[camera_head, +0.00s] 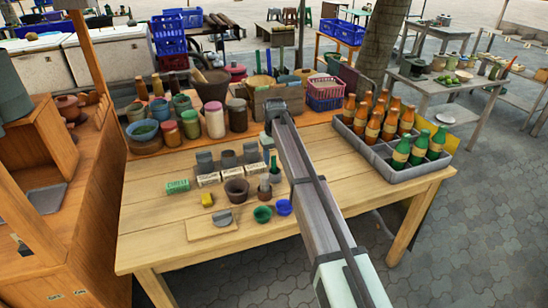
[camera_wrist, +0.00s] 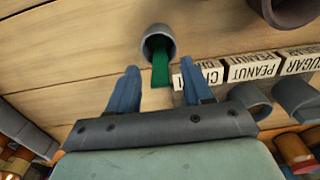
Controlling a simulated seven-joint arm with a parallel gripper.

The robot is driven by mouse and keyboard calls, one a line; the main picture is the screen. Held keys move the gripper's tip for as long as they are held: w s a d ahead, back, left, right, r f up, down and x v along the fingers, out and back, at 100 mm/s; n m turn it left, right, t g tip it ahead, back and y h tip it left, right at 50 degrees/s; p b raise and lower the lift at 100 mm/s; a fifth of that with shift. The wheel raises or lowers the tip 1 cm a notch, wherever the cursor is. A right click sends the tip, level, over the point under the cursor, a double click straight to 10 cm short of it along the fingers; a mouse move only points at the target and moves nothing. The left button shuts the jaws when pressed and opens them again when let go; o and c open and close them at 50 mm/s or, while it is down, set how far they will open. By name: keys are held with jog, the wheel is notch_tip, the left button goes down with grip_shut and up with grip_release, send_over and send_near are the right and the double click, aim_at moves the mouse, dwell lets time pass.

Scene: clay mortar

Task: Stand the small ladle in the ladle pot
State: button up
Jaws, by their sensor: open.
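A small grey pot (camera_wrist: 158,32) is at the top centre of the wrist view, its mouth toward me. A green strip (camera_wrist: 160,70), which looks like the small ladle's handle, sticks out of it past the rim. The ladle's bowl is hidden. My gripper (camera_wrist: 158,78) is open, with its two blue fingers apart on either side of the strip and touching neither side. In the head view the pot (camera_head: 265,191) stands on the table with the green handle (camera_head: 274,166) rising from it.
Labelled blocks (camera_wrist: 253,67) and grey cups (camera_wrist: 250,101) lie close by in the wrist view. A brown mortar (camera_head: 236,190), a green bowl (camera_head: 262,214) and a blue bowl (camera_head: 284,207) are near the pot. A bottle crate (camera_head: 400,177) is at right.

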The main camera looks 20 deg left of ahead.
jog(key=shift+r, duration=0.1)
notch_tip(320, 180, up, 14)
dwell(0.6)
jog(key=shift+f, duration=0.2)
dwell(0.6)
